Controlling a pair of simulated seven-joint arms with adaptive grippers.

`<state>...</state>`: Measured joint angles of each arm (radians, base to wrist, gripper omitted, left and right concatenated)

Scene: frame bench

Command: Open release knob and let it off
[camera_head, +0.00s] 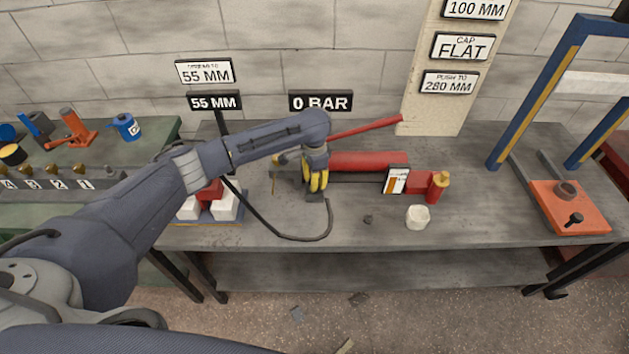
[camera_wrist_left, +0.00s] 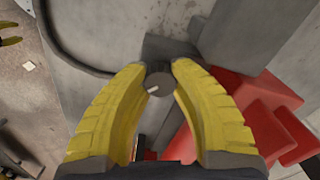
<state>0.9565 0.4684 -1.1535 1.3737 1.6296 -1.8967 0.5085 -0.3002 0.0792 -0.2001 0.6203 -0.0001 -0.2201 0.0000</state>
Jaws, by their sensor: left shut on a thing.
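The release knob (camera_wrist_left: 160,86) is a small dark round knob with a pale pointer mark, seen in the left wrist view. My left gripper (camera_wrist_left: 159,70) has its yellow fingers on both sides of the knob, shut on it. In the head view my left gripper (camera_head: 316,186) points down at the near left end of the red hand pump (camera_head: 370,162) on the bench; the knob is hidden there behind the fingers. The pump's red lever (camera_head: 368,126) slants up to the right. A sign above reads 0 BAR (camera_head: 321,102). My right gripper is not in view.
A black hose (camera_head: 285,237) curls on the grey bench (camera_head: 360,222) beside the pump. A white cup (camera_head: 418,217) stands near the front edge. A red spreader with white blocks (camera_head: 224,205) is under my left arm. A blue press frame (camera_head: 535,90) stands right.

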